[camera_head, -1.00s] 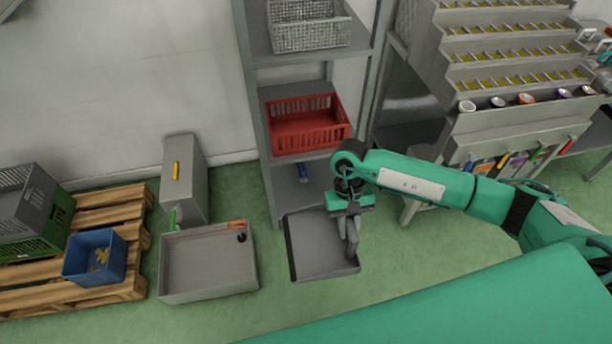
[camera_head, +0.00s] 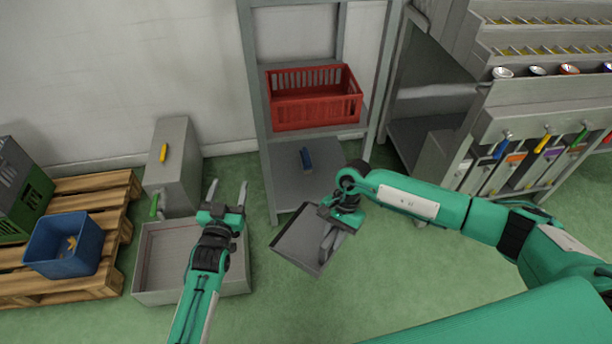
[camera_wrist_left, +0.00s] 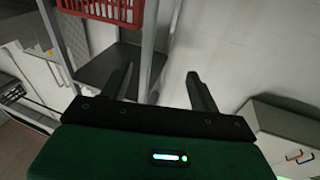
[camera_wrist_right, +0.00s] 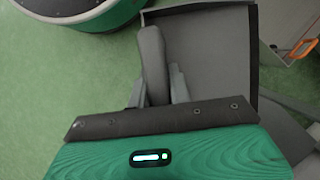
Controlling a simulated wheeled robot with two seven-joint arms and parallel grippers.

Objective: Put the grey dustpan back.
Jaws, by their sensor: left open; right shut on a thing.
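The grey dustpan (camera_head: 300,240) is a flat pan with a dark edge, held tilted in front of the grey shelf rack's lowest shelf (camera_head: 325,183). In the right wrist view the pan (camera_wrist_right: 215,45) extends past the fingers. My left gripper (camera_head: 227,188) is open and empty over the low grey bin, to the left of the rack. In the left wrist view its two fingers (camera_wrist_left: 159,76) are apart with nothing between them.
A low grey bin (camera_head: 150,290), a tall grey box (camera_head: 178,180) and a pallet (camera_head: 110,212) with a blue bin (camera_head: 62,257) stand left. Green floor is clear in front.

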